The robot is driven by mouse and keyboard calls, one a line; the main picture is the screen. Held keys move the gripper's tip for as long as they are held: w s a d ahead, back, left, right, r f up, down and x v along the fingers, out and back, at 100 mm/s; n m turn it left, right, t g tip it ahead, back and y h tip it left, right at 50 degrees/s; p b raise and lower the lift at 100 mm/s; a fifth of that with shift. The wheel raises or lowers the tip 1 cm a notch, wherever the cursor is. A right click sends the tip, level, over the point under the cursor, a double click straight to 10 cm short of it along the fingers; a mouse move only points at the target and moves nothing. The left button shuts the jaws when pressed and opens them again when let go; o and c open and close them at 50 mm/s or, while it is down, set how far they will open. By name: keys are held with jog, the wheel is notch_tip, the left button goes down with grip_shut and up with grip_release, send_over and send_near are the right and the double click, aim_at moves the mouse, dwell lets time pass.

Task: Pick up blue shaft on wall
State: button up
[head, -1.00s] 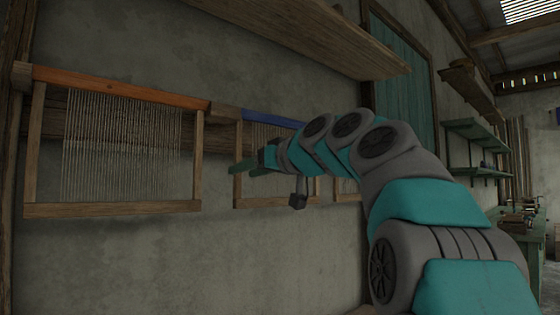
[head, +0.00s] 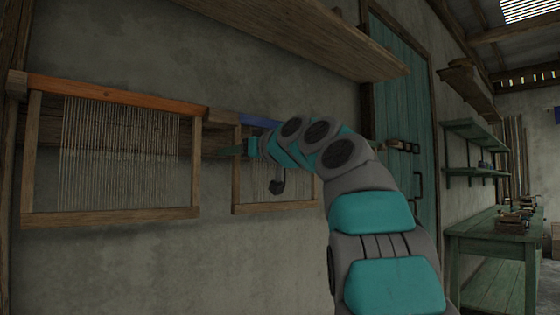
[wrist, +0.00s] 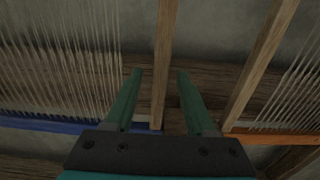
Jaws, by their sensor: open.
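The blue shaft (head: 258,120) is a wooden frame with a blue top bar and thin vertical strands, hanging on the wall; my arm hides part of it. In the wrist view its blue bar (wrist: 45,124) is at the left, outside my fingers. My gripper (head: 230,152) is near the left post of this frame, by the gap between the two frames. In the wrist view the open gripper (wrist: 160,75) has nothing held. A wooden side post (wrist: 163,60) shows between the fingers; contact cannot be told.
An orange-topped frame (head: 120,94) hangs to the left; its orange bar (wrist: 275,137) is right in the wrist view. A wooden shelf (head: 300,40) juts out above. A teal door (head: 400,110) and a green workbench (head: 495,235) stand to the right.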

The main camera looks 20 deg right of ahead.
jog(key=shift+w, duration=0.1)
jog(key=shift+c, duration=0.3)
grip_shut()
dwell(1.0)
